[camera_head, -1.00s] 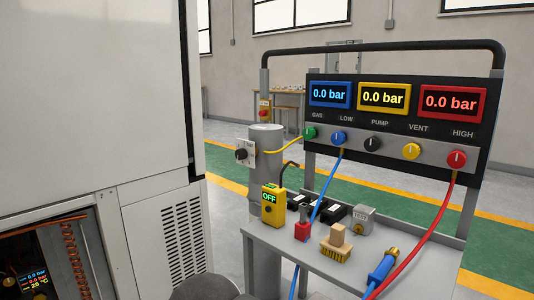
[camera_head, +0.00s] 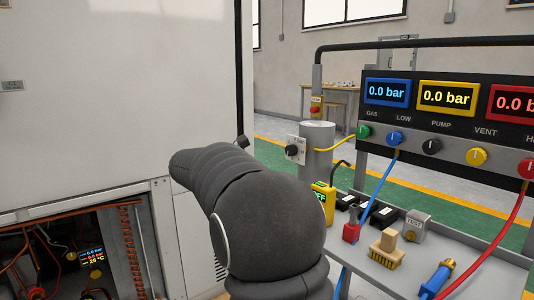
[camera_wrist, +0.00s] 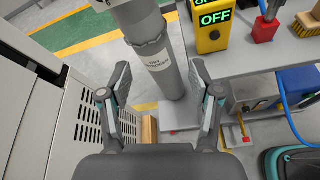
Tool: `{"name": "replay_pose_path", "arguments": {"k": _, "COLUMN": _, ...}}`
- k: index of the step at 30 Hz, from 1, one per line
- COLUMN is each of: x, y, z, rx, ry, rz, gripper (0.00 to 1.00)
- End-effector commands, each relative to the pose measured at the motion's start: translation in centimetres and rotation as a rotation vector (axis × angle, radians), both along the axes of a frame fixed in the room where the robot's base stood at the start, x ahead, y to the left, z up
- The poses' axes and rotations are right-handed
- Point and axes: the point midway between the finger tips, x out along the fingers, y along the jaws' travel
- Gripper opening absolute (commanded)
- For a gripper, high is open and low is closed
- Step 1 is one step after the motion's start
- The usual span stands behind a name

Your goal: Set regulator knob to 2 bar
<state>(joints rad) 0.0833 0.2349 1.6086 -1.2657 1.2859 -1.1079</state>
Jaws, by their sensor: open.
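The regulator knob (camera_head: 291,151) is black and sits on a white marked plate on the side of the grey gas cylinder (camera_head: 319,140). Its setting is too small to read. In the wrist view the cylinder (camera_wrist: 145,28) carries a "DRY NITROGEN" label, and the knob itself does not show clearly. My gripper (camera_wrist: 160,80) is open and empty, its two fingers spread on either side of the cylinder's lower part in the picture, apart from the knob. In the head view my arm hides most of the gripper.
A cart panel holds blue, yellow and red displays (camera_head: 387,92) reading 0.0 bar and several coloured knobs. A yellow device (camera_head: 323,199) reading OFF, a red block, brush and hoses crowd the cart top. A white cabinet (camera_head: 120,90) stands close on the left.

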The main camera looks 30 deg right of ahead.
Motion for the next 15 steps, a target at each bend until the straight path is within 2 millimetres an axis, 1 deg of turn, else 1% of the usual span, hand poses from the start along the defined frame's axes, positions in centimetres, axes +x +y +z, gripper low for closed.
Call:
{"name": "replay_pose_path", "arguments": {"k": 1, "x": 1.9, "y": -0.9, "z": 0.1, "rx": -0.068, "ry": 0.068, "rz": 0.011, "gripper": 0.63}}
{"name": "replay_pose_path", "arguments": {"k": 3, "x": 4.0, "y": -1.9, "z": 0.6, "rx": -0.159, "ry": 0.155, "rz": 0.024, "gripper": 0.63}}
{"name": "replay_pose_path", "arguments": {"k": 6, "x": 6.4, "y": -2.8, "z": 1.0, "rx": -0.265, "ry": 0.259, "rz": 0.032, "gripper": 0.63}}
{"name": "replay_pose_path", "arguments": {"k": 10, "x": 8.3, "y": -3.5, "z": 1.4, "rx": -0.355, "ry": 0.344, "rz": 0.033, "gripper": 0.63}}
{"name": "replay_pose_path", "arguments": {"k": 15, "x": 9.2, "y": -4.1, "z": 1.7, "rx": -0.397, "ry": 0.386, "rz": 0.031, "gripper": 0.63}}
